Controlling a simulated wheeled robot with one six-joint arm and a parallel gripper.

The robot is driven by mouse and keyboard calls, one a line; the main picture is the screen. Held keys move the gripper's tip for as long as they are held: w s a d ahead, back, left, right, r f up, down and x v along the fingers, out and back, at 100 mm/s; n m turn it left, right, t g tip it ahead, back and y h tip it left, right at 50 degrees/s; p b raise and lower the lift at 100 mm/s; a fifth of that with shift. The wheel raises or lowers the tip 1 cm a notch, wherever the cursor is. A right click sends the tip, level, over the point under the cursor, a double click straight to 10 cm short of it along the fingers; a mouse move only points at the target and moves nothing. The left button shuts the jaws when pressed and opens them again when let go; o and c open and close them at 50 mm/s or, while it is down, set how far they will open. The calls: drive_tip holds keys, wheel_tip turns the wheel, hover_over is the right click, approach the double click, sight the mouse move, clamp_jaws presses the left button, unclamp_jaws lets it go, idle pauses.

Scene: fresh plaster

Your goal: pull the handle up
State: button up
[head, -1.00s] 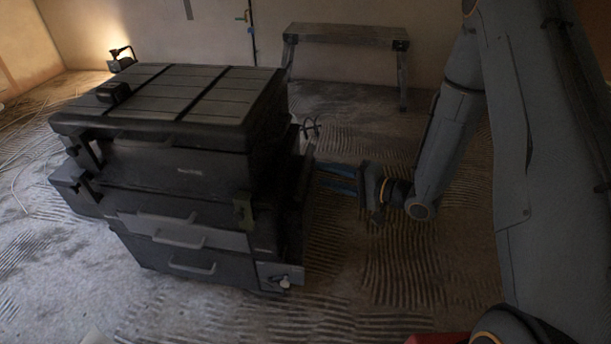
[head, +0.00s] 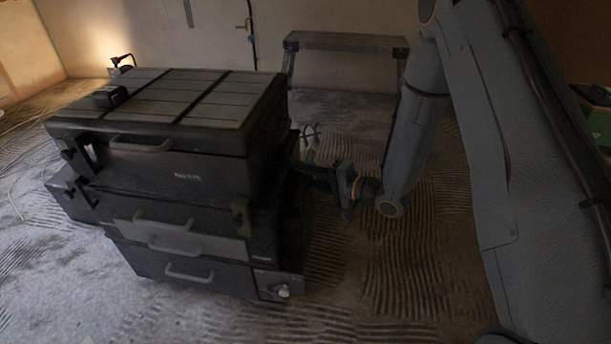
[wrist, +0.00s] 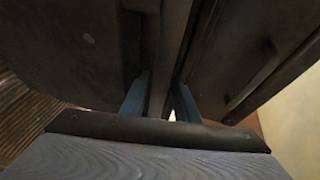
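A stack of dark tool boxes (head: 185,175) stands on the floor at left in the head view. My gripper (head: 316,176) is at the stack's right side, with its fingertips close to or behind the dark edge there. In the wrist view, the two blue fingers (wrist: 160,95) are apart. A dark long bar (wrist: 170,50), which looks like part of the handle, runs between them. I cannot tell whether the fingers touch it. The handle's full shape is hidden in the head view.
A work bench (head: 345,42) stands by the back wall. The ridged floor at front right is clear.

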clamp_jaws()
wheel_tip(320, 180, up, 36)
drive_tip(key=p, duration=2.9)
drive_tip(key=shift+r, duration=0.3)
drive_tip(key=shift+o, duration=0.7)
unclamp_jaws()
drive_tip(key=shift+o, duration=0.9)
